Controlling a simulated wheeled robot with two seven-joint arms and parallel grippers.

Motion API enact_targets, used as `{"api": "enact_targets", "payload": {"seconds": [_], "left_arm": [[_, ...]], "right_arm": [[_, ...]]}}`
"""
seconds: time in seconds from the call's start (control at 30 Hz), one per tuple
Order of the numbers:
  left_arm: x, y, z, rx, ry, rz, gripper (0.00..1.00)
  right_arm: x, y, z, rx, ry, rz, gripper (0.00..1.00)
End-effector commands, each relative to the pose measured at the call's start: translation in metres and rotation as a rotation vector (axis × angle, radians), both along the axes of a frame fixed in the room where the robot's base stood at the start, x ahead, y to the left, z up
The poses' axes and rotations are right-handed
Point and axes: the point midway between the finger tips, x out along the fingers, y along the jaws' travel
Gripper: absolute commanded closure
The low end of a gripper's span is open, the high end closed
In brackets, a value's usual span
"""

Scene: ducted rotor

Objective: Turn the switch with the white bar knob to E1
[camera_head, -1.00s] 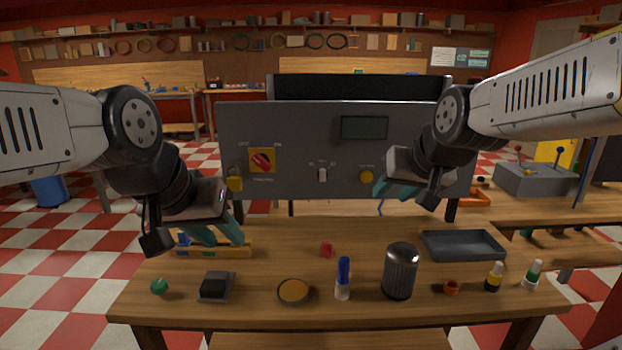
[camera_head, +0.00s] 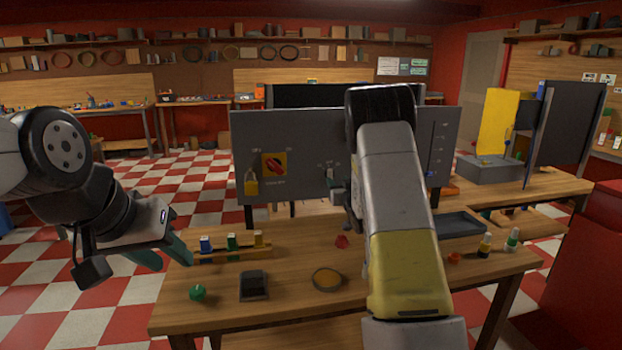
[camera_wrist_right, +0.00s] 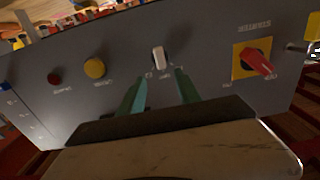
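The switch with the white bar knob (camera_wrist_right: 158,57) sits on the grey panel (camera_wrist_right: 120,40), with small labels around it that I cannot read. The knob lies roughly along the line between my fingers. In the head view the switch (camera_head: 331,174) is partly hidden beside my right arm. My right gripper (camera_wrist_right: 159,90) is open, its teal fingers pointing at the panel on either side of the knob's line, apparently short of it. In the head view my forearm hides most of that gripper. My left gripper (camera_head: 163,254) is open and empty, left of the table.
The panel also carries a red rotary switch on a yellow plate (camera_wrist_right: 248,62), a yellow button (camera_wrist_right: 95,68), a small red button (camera_wrist_right: 54,78) and a yellow padlock (camera_head: 251,184). The wooden table (camera_head: 290,260) holds a tray (camera_head: 460,224) and several small objects.

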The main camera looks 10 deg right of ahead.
Motion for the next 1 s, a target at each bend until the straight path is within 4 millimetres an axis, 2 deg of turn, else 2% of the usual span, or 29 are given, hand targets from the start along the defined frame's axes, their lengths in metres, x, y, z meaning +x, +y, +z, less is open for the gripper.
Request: {"api": "enact_targets", "payload": {"seconds": [0.17, 0.4, 0.53, 0.7, 0.93, 1.0], "left_arm": [[0.0, 0.0, 0.0, 0.0, 0.0, 0.0, 0.64], [0.0, 0.0, 0.0, 0.0, 0.0, 0.0, 0.64], [0.0, 0.0, 0.0, 0.0, 0.0, 0.0, 0.64], [0.0, 0.0, 0.0, 0.0, 0.0, 0.0, 0.64], [0.0, 0.0, 0.0, 0.0, 0.0, 0.0, 0.64], [0.0, 0.0, 0.0, 0.0, 0.0, 0.0, 0.64]], "right_arm": [[0.015, 0.001, -0.002, -0.006, -0.011, 0.007, 0.6], [0.054, 0.003, -0.002, -0.004, -0.01, 0.006, 0.6], [0.069, 0.003, -0.002, -0.004, -0.009, 0.005, 0.6], [0.078, 0.003, -0.002, -0.003, -0.008, 0.004, 0.6], [0.079, 0.003, -0.002, -0.002, -0.008, 0.004, 0.6], [0.079, 0.003, -0.002, -0.003, -0.008, 0.004, 0.72]]}}
